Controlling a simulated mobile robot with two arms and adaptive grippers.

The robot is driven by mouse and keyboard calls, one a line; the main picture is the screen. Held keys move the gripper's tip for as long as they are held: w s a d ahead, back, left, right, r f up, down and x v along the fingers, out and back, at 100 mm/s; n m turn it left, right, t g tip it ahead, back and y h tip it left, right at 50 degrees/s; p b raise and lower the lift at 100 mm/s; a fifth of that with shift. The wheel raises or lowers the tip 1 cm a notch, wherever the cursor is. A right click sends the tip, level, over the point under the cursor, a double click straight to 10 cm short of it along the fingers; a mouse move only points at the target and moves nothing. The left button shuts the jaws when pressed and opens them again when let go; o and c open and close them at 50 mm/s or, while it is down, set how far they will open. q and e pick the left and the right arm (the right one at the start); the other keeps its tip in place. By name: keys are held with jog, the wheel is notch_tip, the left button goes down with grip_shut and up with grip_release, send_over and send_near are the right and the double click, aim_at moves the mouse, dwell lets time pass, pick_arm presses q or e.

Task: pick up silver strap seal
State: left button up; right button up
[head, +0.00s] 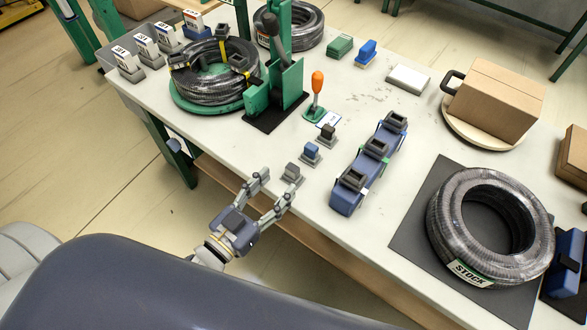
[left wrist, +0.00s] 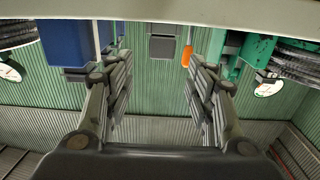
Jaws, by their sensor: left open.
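The silver strap seal (head: 292,174) is the small grey block on a flat base near the front edge of the table, nearest my left gripper in a short row of seals. My left gripper (head: 275,181) is open and empty at the table's front edge, with its fingertips just short of the seal. In the left wrist view a grey block (left wrist: 162,46), which looks like this seal, sits between and beyond the open fingers (left wrist: 160,62). My right gripper is not in view.
A blue seal (head: 311,152) and a dark seal (head: 327,133) stand behind it. A blue holder (head: 345,201) with dark blocks lies to the right. An orange-handled tool (head: 317,82), green press (head: 287,85) and hose coil (head: 212,80) stand farther back. A stock coil (head: 447,225) lies right.

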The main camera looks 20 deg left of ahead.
aim_at(290, 171)
pick_arm(q)
jog(key=x, duration=0.3)
jog(key=p+x, duration=0.1)
jog(key=x, duration=0.3)
jog(key=shift+w+f, duration=0.2)
jog(key=shift+f, duration=0.05)
jog(key=c, duration=1)
